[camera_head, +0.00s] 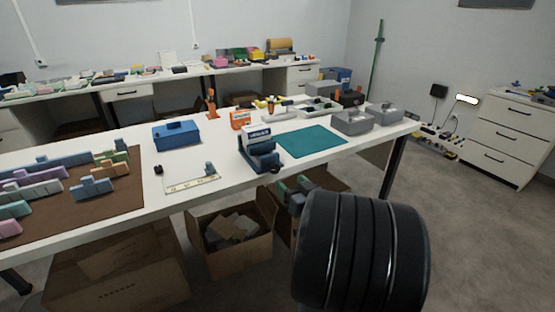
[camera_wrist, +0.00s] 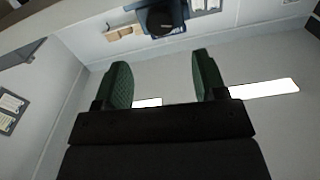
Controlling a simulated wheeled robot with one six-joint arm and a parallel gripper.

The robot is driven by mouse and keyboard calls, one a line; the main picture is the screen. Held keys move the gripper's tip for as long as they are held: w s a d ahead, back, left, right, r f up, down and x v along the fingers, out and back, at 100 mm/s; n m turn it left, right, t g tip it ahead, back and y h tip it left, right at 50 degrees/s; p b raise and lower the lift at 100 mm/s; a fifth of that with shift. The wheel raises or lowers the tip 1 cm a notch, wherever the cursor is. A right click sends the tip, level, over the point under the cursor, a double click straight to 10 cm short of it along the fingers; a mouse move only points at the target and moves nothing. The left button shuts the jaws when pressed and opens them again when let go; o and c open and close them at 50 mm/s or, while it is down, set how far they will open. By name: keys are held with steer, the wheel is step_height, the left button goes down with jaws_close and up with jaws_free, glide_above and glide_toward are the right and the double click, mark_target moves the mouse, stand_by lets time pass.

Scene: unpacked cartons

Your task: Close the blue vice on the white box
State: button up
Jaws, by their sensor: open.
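The blue vice (camera_head: 263,162) stands near the front edge of the white table. The white box (camera_head: 257,133), with blue print, stands upright in it; I cannot tell whether both jaws touch the box. In the wrist view a dark blue body with a round dark knob, apparently the vice (camera_wrist: 160,20), shows at the top edge. My gripper (camera_head: 294,190) has green pads and is in front of the table's edge, below and to the right of the vice. In the wrist view my gripper (camera_wrist: 163,80) is open and empty, its two pads well apart, not touching the vice.
A teal mat (camera_head: 312,141) lies right of the vice, bare. A blue toolbox (camera_head: 176,134) stands to the left, an orange box (camera_head: 240,120) behind. Grey bins (camera_head: 352,122) stand at the right end. An open carton (camera_head: 230,240) sits on the floor below the table edge.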

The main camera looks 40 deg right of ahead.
mark_target(276, 169)
steer(key=w, duration=0.5)
steer(key=w+d+b, duration=0.1)
steer(key=w, duration=0.1)
steer(key=shift+w+f, duration=0.15)
steer(key=shift+w, duration=0.6)
steer(key=c, duration=0.9)
steer(key=shift+c, duration=0.2)
steer(key=shift+m, duration=0.3)
